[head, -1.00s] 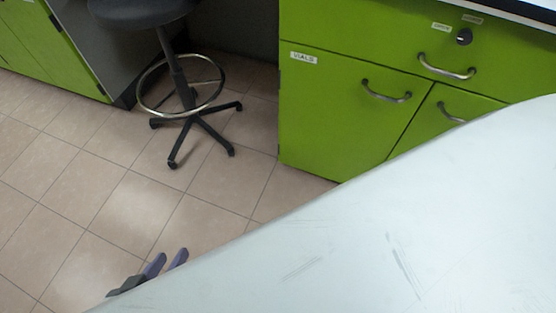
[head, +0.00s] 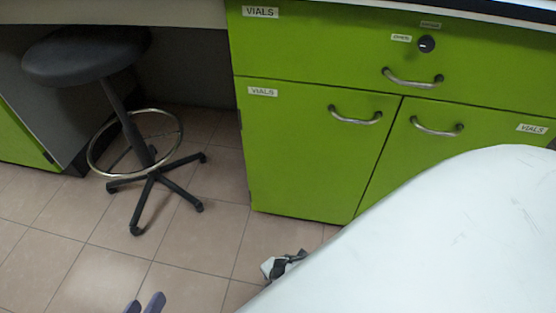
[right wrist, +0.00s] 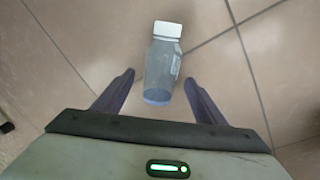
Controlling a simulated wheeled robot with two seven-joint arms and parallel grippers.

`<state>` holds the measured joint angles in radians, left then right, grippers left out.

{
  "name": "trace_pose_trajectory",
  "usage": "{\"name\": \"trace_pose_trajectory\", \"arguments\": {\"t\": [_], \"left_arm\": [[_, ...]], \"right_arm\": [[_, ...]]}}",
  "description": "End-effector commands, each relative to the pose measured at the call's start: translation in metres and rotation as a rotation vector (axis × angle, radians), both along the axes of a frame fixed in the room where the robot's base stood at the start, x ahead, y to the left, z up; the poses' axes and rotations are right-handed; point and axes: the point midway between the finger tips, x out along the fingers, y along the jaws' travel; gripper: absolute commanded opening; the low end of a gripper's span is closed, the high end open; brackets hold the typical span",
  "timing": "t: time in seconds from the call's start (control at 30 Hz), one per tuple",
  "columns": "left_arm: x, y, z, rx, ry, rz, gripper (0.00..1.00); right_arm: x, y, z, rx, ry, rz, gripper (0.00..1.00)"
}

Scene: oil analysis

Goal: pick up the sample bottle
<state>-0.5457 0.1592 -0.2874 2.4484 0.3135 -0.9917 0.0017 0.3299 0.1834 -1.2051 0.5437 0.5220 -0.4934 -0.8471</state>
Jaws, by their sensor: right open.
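My right gripper (right wrist: 160,77) is open, with one finger on each side of the bottle's body and a gap on both sides. I cannot tell how far below the fingers the bottle is.
Green cabinets (head: 300,150) labelled VIALS, with metal handles, stand at the back under a counter. A dark stool (head: 85,52) with a foot ring stands at the left. A small white-and-black object (head: 280,265), unclear, shows low in the head view. Tiled floor between is clear.

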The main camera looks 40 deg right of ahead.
Motion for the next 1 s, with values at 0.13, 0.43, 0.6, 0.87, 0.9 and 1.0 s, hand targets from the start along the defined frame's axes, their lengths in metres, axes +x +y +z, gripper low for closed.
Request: {"name": "trace_pose_trajectory", "arguments": {"t": [0.13, 0.43, 0.6, 0.87, 0.9, 1.0], "left_arm": [[0.0, -0.006, 0.007, -0.045, -0.03, -0.003, 0.31], [0.0, -0.006, 0.012, -0.053, -0.036, -0.003, 0.31], [0.0, -0.006, 0.011, -0.052, -0.035, -0.002, 0.31], [0.0, -0.006, 0.011, -0.052, -0.035, -0.002, 0.31], [0.0, -0.006, 0.011, -0.052, -0.035, -0.002, 0.31], [0.0, -0.005, 0.015, -0.046, -0.035, -0.002, 0.31]], "right_arm": [[0.001, 0.0, -0.016, -0.001, 0.0, 0.002, 0.65], [0.001, -0.001, -0.015, -0.001, 0.001, 0.001, 0.62], [0.001, -0.001, -0.015, -0.001, 0.001, 0.001, 0.33], [0.002, -0.001, -0.015, -0.001, 0.0, 0.0, 0.11], [0.001, -0.001, -0.014, -0.001, 0.0, 0.0, 0.11], [0.002, -0.001, -0.009, -0.001, 0.0, 0.001, 0.11]]}}
